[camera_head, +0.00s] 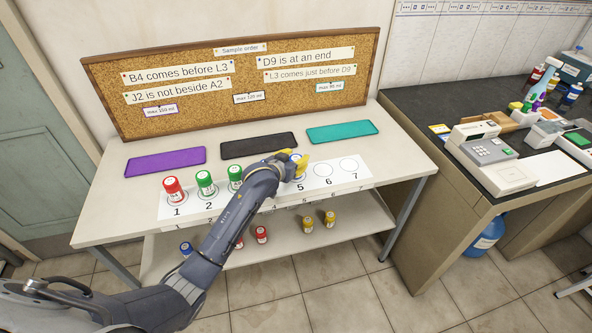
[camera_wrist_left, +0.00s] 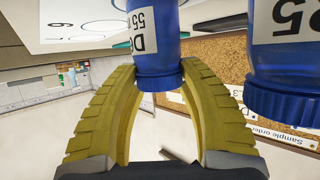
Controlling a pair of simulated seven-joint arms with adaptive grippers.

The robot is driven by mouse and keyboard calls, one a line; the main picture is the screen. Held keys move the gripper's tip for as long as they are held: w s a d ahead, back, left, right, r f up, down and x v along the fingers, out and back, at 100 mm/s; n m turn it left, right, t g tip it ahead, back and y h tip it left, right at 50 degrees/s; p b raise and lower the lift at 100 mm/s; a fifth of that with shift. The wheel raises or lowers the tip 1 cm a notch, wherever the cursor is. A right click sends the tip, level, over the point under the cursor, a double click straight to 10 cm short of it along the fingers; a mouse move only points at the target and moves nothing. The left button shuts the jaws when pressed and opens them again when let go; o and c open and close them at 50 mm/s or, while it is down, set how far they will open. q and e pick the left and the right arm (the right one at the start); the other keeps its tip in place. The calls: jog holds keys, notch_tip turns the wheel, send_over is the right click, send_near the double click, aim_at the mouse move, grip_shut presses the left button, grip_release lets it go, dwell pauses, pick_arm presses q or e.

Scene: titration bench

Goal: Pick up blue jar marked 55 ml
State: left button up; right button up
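A blue jar (camera_wrist_left: 155,68) with a white label reading 55 is between the yellow fingers of my left gripper (camera_wrist_left: 160,76) in the left wrist view. Both fingers appear to touch its sides near the cap. Its far end runs out of the top of that view. In the head view a blue cap (camera_head: 294,157) shows between the yellow fingertips (camera_head: 295,163), by the 5 on the numbered card. A second blue jar (camera_wrist_left: 287,70) stands close beside, its label only partly in view. My right gripper is not in view.
A red jar (camera_head: 173,189) and green jars (camera_head: 205,183) stand on the card's left part. Circles 6 (camera_head: 323,170) and 7 are empty. Purple (camera_head: 165,161), black (camera_head: 258,145) and teal (camera_head: 342,131) mats lie behind. A corkboard (camera_head: 230,82) stands at the back.

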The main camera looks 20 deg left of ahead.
pick_arm(q)
grip_shut()
jog(key=shift+r, duration=0.15)
